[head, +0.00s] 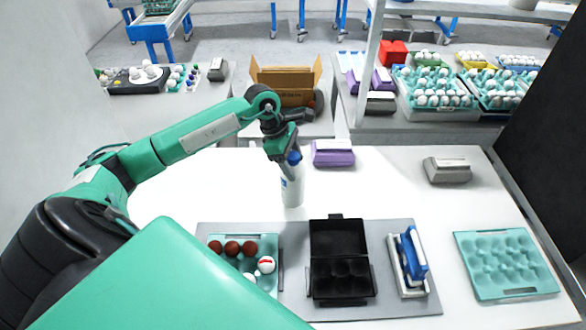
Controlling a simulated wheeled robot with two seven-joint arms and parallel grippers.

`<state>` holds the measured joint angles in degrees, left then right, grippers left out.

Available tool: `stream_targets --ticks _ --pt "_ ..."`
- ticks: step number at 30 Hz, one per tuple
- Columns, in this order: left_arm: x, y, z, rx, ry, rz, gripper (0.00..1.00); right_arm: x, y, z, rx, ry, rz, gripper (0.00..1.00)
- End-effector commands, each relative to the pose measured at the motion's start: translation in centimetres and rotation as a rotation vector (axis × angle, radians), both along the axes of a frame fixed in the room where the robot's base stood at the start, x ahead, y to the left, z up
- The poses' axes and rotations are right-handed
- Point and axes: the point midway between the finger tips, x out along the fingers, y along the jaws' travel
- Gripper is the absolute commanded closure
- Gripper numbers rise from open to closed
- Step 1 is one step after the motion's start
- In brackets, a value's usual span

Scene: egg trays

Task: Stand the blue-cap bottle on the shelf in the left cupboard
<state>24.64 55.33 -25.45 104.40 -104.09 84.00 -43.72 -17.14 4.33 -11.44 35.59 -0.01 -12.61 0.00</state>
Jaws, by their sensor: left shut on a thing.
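The blue-cap bottle (291,190) is white with blue marking on its side and stands upright over the white table, behind the grey mat. Its blue cap (294,157) shows just below the gripper's dark body. My left gripper (289,158) comes down from above and is shut on the bottle near its cap. Its fingertips are partly hidden, and I cannot tell whether the bottle's base touches the table. My right gripper is out of view. I cannot make out the left cupboard or its shelf in this view.
A grey mat (432,300) holds a teal tray (272,243) with brown and white eggs, an open black carton (340,240) and a blue-handled tool (413,255). A teal tray (505,265) lies right. A purple carton (333,154) and grey carton (447,170) stand behind.

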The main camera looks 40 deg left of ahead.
Motion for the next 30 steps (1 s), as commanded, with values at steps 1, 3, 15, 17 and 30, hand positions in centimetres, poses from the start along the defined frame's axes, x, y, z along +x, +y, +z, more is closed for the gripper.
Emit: stream_targets --ticks 1,3,15,17,30 --pt "-0.1 -0.1 -0.3 -0.002 0.002 0.0 0.96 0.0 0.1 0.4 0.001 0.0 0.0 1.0" --pt "-0.1 -0.1 -1.2 -0.003 0.003 0.002 0.96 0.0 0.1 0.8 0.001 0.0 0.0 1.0" --pt "0.0 0.0 -3.8 0.0 -0.001 0.0 0.96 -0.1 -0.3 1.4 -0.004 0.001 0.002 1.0" --pt "0.0 0.0 -3.9 0.0 -0.001 0.0 0.96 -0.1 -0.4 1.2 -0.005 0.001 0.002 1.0" --pt "0.0 0.0 -4.1 0.0 0.001 0.001 0.16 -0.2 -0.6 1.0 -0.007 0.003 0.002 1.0"
